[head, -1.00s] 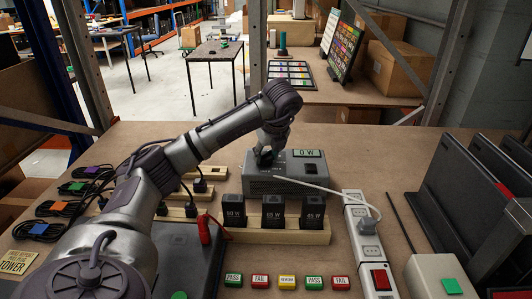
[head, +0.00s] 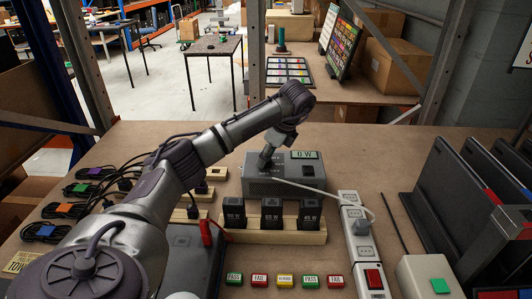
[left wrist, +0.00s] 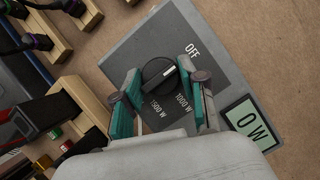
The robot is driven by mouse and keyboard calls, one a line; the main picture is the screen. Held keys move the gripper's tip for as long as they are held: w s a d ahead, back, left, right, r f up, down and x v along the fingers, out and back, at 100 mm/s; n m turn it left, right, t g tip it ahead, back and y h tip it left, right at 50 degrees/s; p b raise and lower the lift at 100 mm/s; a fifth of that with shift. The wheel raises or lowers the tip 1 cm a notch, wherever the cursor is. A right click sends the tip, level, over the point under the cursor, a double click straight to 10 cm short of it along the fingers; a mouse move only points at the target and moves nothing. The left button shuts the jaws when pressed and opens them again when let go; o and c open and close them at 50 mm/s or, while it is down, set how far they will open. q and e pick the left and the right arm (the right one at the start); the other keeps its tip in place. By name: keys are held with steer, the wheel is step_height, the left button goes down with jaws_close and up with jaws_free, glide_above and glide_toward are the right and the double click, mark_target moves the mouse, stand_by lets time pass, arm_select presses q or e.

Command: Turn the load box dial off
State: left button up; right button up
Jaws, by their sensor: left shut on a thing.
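The grey load box (head: 290,185) stands on the bench, and its display (head: 305,155) reads 0 W. In the head view, my left gripper (head: 267,160) reaches down onto the box top and hides the dial. My right gripper is not in view.
A wooden rack (head: 255,235) with several black chargers stands in front of the box. A power strip (head: 356,240) is to the right, with a white cable running to the box. Coloured result buttons (head: 285,281) line the front.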

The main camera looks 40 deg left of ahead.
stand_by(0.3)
arm_select(q)
steer(key=o, duration=1.1)
steer(key=shift+o, duration=0.2)
steer(key=v, duration=1.2)
